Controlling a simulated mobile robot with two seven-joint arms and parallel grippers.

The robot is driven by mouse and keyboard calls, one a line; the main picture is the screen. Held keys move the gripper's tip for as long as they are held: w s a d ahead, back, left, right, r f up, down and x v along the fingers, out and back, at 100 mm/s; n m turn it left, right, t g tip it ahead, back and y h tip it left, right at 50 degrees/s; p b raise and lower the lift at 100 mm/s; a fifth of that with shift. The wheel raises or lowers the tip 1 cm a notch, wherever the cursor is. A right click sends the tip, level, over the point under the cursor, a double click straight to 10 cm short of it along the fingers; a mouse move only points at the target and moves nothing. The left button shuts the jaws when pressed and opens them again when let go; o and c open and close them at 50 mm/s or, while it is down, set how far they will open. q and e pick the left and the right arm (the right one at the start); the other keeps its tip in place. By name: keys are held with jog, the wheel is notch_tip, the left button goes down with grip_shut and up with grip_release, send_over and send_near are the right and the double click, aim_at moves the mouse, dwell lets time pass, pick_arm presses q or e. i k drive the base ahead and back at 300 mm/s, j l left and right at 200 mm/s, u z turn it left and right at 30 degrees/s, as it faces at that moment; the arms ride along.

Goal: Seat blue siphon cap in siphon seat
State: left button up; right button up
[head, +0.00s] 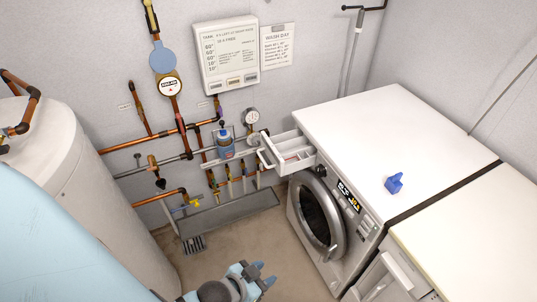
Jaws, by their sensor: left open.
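The blue siphon cap (394,183) sits on the white top of the washing machine (350,130), toward its front right. The machine's detergent drawer (290,151) is pulled out at its front left and shows white compartments inside. The siphon seat is too small to make out for certain in the drawer. My left gripper (265,275) is at the bottom centre, open and empty, in front of the machine and well apart from the cap and the drawer. My right gripper is not in view.
A white tank (60,180) stands at the left. A second white appliance (470,235) adjoins the machine. The machine top around the cap is clear.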

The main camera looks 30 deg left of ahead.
aim_at(281, 149)
jog(key=i+j+z, duration=0.1)
jog(key=z, duration=1.75)
jog(key=j, duration=0.5)
jog(key=k+j, duration=0.1)
jog(key=j, duration=0.45)
